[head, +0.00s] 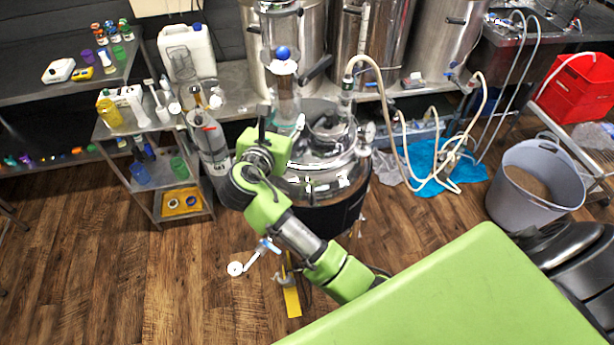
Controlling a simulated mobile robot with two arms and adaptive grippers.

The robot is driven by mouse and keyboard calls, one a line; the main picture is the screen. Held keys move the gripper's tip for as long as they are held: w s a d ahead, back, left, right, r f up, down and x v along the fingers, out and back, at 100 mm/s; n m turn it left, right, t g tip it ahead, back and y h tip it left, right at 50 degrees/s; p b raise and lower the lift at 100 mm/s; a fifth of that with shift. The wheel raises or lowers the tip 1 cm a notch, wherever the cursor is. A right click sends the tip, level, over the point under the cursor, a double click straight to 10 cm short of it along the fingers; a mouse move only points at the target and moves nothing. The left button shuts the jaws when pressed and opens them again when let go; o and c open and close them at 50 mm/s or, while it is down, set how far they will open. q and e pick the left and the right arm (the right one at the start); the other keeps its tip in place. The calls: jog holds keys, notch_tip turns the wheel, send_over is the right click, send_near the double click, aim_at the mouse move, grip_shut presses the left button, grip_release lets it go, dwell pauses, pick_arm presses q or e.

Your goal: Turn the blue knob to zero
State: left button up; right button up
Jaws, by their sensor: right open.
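A round blue knob (283,52) sits on top of an upright steel and glass column in front of the tall steel tanks. My right arm reaches in from the lower right. My right gripper (281,119) is near the column's lower part, below the blue knob and apart from it. It is open, with no object seen held in it; its fingers are small and hard to separate from the steel behind. Any scale or zero mark on the knob is too small to read. My left gripper is not in view.
A round steel vessel (325,165) with hoses stands just behind my arm. A shelf cart (150,185) with bottles is at the left. A grey bucket (515,205) and a red crate (578,90) are at the right. A blue-handled valve (268,246) shows low by my arm.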

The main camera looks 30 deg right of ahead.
jog(key=s+d+f+m+g+y, duration=0.1)
jog(key=s+f+m+g+y, duration=0.1)
jog(key=s+f+m, duration=0.6)
notch_tip(320, 180, down, 4)
jog(key=shift+s+r+g+y, duration=0.25)
jog(key=shift+s+g+y, duration=0.15)
jog(key=shift+s+y, duration=0.3)
